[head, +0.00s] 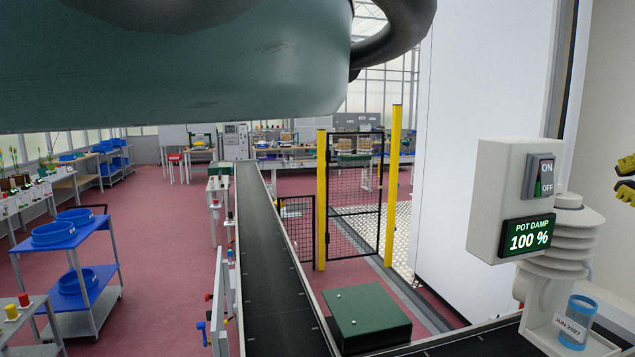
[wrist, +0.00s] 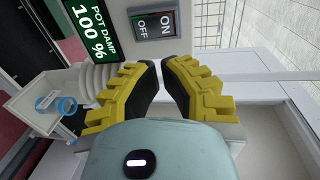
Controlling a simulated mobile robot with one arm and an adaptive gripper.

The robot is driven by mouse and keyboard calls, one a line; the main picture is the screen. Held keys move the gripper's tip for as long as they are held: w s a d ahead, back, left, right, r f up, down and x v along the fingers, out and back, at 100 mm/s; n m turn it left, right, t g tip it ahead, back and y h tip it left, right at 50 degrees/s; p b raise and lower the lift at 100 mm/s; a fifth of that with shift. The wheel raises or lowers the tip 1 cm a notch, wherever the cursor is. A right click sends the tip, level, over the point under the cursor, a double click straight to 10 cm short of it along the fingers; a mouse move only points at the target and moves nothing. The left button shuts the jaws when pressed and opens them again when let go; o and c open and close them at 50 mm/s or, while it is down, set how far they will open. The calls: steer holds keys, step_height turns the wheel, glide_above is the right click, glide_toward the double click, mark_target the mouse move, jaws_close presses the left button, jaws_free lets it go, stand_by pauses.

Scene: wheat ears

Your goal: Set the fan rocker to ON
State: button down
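The rocker switch (head: 539,177) sits on the front of a pale grey box (head: 492,195), with ON marked at its top and OFF at its bottom. A little green shows at the rocker's side; I cannot tell which way it is tipped. In the wrist view the rocker (wrist: 153,23) is beyond my fingertips, with ON on the right and OFF on the left. My gripper (wrist: 159,64) has yellow fingers with black pads, tips close together and nothing between them. In the head view my gripper (head: 617,180) is at the right edge, apart from the box.
A POT DAMP display (head: 529,235) reading 100 % is below the rocker. A ribbed white stack (head: 574,235) and a blue-rimmed cup (head: 577,321) stand close by. A dark conveyor (head: 265,250) and a green box (head: 366,315) are left of it. A white wall panel (head: 480,80) rises behind.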

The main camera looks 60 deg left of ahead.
steer(key=shift+b+v, duration=0.4)
steer(key=shift+v, duration=0.95)
steer(key=shift+w, duration=0.15)
